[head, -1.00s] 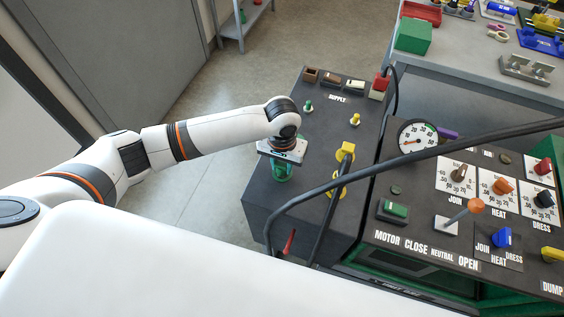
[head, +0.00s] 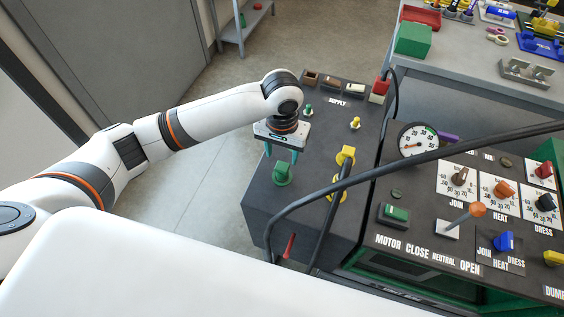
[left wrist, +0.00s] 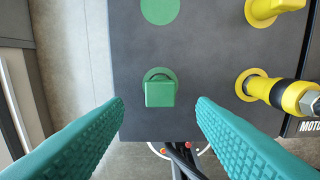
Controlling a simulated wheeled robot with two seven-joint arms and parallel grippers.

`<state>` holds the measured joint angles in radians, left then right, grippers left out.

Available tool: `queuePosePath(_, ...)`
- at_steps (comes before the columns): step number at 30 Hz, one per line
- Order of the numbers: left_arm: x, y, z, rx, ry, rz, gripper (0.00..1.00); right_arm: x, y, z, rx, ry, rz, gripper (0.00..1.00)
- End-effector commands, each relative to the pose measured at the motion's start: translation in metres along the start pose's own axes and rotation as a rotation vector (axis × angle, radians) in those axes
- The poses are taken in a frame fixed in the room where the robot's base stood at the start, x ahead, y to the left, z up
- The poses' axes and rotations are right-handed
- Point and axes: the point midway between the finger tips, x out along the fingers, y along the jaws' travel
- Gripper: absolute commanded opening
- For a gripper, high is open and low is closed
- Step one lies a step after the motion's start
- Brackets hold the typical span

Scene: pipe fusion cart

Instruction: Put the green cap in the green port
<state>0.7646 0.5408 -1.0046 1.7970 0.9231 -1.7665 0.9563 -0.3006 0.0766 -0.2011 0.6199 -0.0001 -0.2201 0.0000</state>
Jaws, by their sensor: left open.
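The green cap (head: 282,172) stands upright on the left part of the dark cart top. In the left wrist view the green cap (left wrist: 160,92) is a block with a green ring, the green port (left wrist: 158,71), showing around its far side. The cap appears to sit in this port; its depth is hidden. A flat green disc (left wrist: 160,10) lies farther along the same surface. My left gripper (head: 282,154) is open and empty, its teal fingers above the cap. In the left wrist view the fingers (left wrist: 160,105) are spread either side of the cap, apart from it. My right gripper is not in view.
A yellow fitting (head: 346,155) and a black hose (head: 318,185) stand right of the cap. A yellow-collared hose end (left wrist: 270,90) is close to the right finger. A gauge (head: 417,140) and control panel with knobs lie farther right. Floor is clear at left.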

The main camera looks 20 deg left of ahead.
Motion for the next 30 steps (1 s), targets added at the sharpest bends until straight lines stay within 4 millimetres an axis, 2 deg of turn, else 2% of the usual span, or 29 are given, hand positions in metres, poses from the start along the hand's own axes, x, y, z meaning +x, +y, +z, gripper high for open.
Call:
queuePosePath(4, -0.027, 0.0, 0.001, 0.001, -0.002, -0.001, 0.52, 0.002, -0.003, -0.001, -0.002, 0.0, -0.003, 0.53)
queuePosePath(10, -0.044, 0.0, 0.0, 0.0, 0.0, -0.001, 0.52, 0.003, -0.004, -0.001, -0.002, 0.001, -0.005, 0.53)
queuePosePath(26, -0.046, 0.0, 0.0, 0.0, 0.001, -0.001, 0.52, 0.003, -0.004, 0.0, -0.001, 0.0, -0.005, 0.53)
queuePosePath(30, -0.039, -0.008, -0.006, 0.028, -0.003, -0.024, 0.52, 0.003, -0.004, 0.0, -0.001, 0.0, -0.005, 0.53)
